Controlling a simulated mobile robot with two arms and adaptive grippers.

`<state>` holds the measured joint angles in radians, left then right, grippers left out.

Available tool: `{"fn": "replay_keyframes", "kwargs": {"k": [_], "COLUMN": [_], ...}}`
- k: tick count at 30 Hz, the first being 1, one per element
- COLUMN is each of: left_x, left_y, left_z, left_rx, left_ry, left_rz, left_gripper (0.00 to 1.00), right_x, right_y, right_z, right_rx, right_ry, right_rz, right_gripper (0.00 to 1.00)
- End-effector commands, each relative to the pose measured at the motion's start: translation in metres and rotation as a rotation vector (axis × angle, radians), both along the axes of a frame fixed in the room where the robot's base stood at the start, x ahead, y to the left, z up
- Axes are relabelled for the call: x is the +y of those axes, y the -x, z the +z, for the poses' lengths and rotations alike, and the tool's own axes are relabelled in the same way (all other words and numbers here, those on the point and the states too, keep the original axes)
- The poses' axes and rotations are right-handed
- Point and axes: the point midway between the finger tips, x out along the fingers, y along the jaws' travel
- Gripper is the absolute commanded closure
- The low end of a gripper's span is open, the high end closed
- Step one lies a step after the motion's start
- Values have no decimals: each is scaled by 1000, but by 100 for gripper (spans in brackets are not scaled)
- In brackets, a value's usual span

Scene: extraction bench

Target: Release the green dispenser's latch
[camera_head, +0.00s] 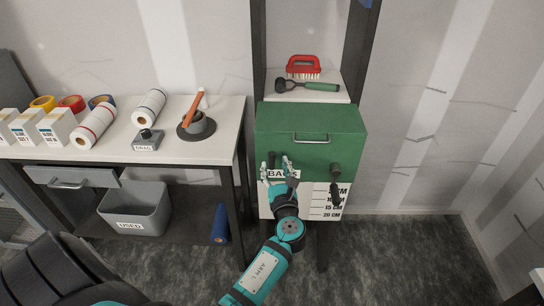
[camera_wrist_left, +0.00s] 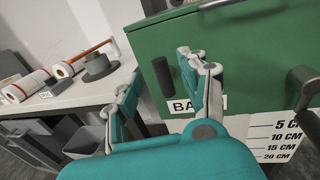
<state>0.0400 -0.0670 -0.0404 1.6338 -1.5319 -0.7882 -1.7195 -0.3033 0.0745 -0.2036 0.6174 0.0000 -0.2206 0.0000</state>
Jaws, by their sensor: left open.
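The green dispenser (camera_head: 310,125) stands on the narrow rack, with a metal handle on its upper front and a BAGS label low at the left. A dark upright grip (camera_wrist_left: 163,76), possibly the latch, is on the left of its front; it also shows in the head view (camera_head: 271,160). A dark crank (camera_head: 335,175) is at the right of the front, and it shows in the wrist view (camera_wrist_left: 304,88). My left gripper (camera_head: 277,168) is open and empty before the dark grip, its fingers (camera_wrist_left: 165,88) to either side of it in view. Contact cannot be told. My right gripper is not in view.
A red brush (camera_head: 303,67) and a green-handled tool (camera_head: 308,86) lie on the shelf above. A white length scale (camera_head: 328,202) hangs below the dispenser. The bench (camera_head: 175,158) at left holds rolls, tape and a grey holder. A grey USED bin (camera_head: 137,211) sits beneath.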

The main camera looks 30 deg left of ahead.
Motion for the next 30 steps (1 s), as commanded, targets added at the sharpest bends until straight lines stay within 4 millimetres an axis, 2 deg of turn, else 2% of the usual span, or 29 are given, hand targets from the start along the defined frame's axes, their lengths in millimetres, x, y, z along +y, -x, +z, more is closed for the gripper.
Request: {"fn": "replay_keyframes", "kwargs": {"k": [3, 9, 22, 30], "left_x": [17, 36, 42, 42], "left_y": [-19, -38, -45, -45], "left_z": [-1, -2, 0, 0], "left_rx": [-2, 1, 1, 1], "left_ry": [-3, -1, 1, 1], "left_rz": [1, 1, 0, 0], "left_gripper": [56, 56, 56, 91], "right_x": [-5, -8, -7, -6], "right_y": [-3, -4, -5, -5], "right_z": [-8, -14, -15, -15], "right_rx": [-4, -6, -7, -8], "right_ry": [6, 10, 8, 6], "right_rz": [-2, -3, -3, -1], "right_gripper": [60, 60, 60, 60]}}
